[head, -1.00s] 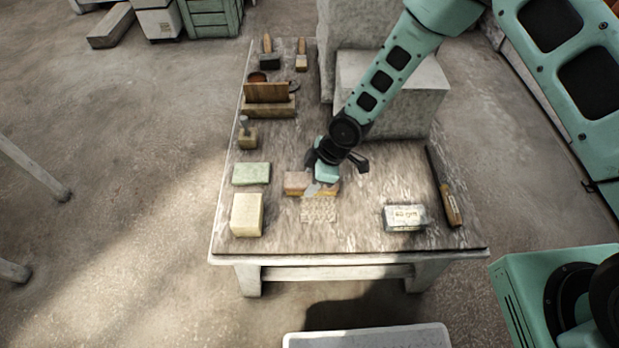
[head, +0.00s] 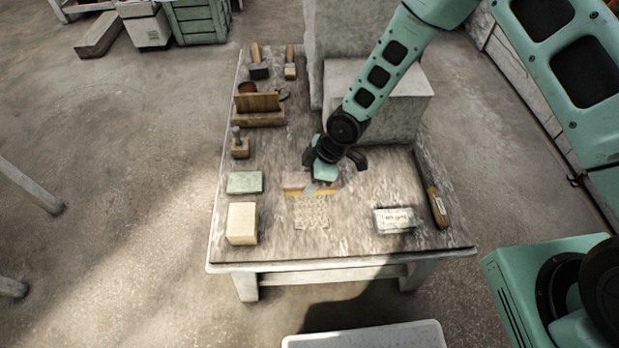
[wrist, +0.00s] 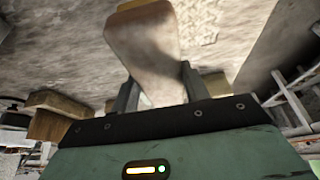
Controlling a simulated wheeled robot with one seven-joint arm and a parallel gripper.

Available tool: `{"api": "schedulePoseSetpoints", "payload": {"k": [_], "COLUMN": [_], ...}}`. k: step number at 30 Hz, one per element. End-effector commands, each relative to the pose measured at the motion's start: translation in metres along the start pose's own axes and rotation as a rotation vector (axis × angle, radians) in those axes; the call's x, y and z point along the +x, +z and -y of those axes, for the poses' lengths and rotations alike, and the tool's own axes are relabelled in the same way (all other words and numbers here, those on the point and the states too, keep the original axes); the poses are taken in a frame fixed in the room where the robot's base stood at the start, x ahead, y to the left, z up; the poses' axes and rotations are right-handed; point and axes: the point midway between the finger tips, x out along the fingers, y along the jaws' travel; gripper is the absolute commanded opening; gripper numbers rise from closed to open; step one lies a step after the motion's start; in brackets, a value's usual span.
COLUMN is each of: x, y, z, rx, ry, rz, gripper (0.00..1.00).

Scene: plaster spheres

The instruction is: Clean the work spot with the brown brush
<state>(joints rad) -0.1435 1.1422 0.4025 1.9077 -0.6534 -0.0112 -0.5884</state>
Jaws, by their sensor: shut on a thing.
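My gripper (head: 325,172) is low over the middle of the table. In the wrist view my gripper (wrist: 160,88) has its two fingers shut on a brown, block-like brush (wrist: 145,45). In the head view the brush (head: 296,181) shows as a pinkish-brown block with a yellowish lower edge, partly hidden by the gripper. I cannot tell whether it touches the tabletop. The work spot (head: 312,213) is a pale, patterned patch just in front of the brush. It also shows in the wrist view (wrist: 195,20).
On the table's left are a cream block (head: 242,224), a green block (head: 244,183) and a wooden holder (head: 259,118). A labelled box (head: 394,220) and a wood-handled tool (head: 438,207) lie right. Large grey blocks (head: 385,95) stand behind my arm.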

Motion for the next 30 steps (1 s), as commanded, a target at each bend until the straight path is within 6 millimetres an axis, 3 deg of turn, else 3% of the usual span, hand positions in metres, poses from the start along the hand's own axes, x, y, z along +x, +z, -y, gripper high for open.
{"api": "schedulePoseSetpoints", "payload": {"k": [8,19,30], "x": [-0.003,-0.037,-0.036], "y": [-0.001,-0.015,-0.015], "z": [0.000,0.000,0.000], "rx": [0.000,0.001,0.000], "ry": [0.000,0.001,0.000], "rz": [0.000,0.000,0.000], "gripper": [0.27,0.27,0.27]}}
